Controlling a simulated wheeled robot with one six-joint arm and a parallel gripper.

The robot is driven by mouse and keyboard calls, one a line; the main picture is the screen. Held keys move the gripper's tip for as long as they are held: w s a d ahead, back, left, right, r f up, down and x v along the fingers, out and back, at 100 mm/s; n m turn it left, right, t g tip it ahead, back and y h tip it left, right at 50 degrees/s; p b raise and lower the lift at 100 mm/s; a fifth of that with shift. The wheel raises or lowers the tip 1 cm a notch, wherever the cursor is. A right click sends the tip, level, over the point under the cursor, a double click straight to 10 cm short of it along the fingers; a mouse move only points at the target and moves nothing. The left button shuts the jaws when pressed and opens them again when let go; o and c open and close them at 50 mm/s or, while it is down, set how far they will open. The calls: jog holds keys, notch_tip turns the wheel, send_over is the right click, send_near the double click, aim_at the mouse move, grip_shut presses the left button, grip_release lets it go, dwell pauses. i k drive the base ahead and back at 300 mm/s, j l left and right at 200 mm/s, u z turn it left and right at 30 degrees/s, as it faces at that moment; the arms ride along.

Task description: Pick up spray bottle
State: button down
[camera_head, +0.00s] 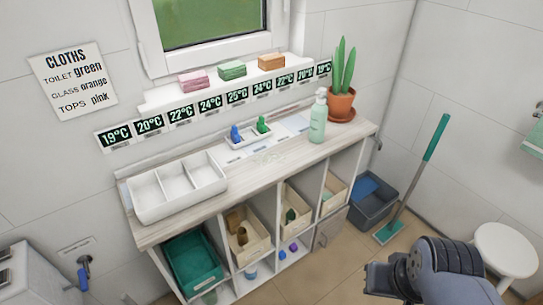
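A pale green bottle with a white spray or pump head (318,120) stands upright on the light wooden top of the shelf unit (250,172), toward its right end and just left of a potted cactus. My gripper (372,279) is at the lower right, low in front of the unit and well apart from the bottle. Its fingers are small and dark here, and I cannot tell whether they are open or shut. Nothing is visibly held.
A potted cactus (341,103) stands close beside the bottle. A small tray with a blue (235,133) and a green item (262,125) is to its left. A white divided tray (150,197) is farther left. A bin (373,208), squeegee (428,155) and stool (505,243) stand right.

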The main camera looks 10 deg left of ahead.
aim_at(318, 118)
jog(key=i+j+z, duration=0.5)
jog(key=j, duration=0.25)
jog(key=i+j+z, duration=0.2)
jog(key=i+j, duration=0.15)
